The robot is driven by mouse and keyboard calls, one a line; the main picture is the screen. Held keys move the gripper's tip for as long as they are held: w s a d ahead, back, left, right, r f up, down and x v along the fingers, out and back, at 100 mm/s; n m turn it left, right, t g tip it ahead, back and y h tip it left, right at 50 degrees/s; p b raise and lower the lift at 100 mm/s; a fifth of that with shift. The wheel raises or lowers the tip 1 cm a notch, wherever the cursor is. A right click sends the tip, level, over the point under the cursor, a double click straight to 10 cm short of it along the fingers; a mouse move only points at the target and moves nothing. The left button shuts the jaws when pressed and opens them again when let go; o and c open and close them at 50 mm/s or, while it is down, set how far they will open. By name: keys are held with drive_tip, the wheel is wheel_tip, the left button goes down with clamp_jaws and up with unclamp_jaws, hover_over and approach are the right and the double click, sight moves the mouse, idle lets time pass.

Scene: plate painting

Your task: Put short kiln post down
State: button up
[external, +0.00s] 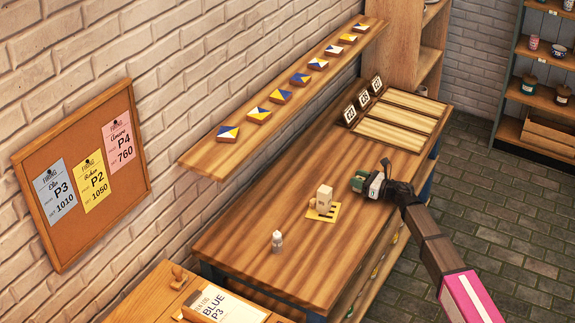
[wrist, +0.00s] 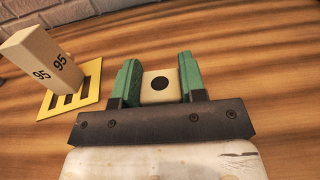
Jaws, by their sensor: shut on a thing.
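My gripper (wrist: 160,84) has green fingers and is shut on a short cream kiln post (wrist: 161,87) with a dark round mark on its face. The fingers press on its two sides. In the external view my gripper (external: 369,182) is over the right part of the wooden table (external: 250,240), near its front edge, and the held post cannot be made out there. Whether the post touches the tabletop I cannot tell.
A taller cream post marked 95 (wrist: 42,60) stands on a yellow slotted plate (wrist: 92,87), left of my gripper. A small white bottle (external: 277,242) stands farther left. Slatted trays with number signs (external: 395,118) lie at the far end. Bare tabletop surrounds my gripper.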

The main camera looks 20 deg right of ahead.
drive_tip(key=o, duration=1)
drive_tip(key=shift+f, duration=0.1)
drive_tip(key=shift+r, duration=0.2)
drive_tip(key=v, duration=1.2)
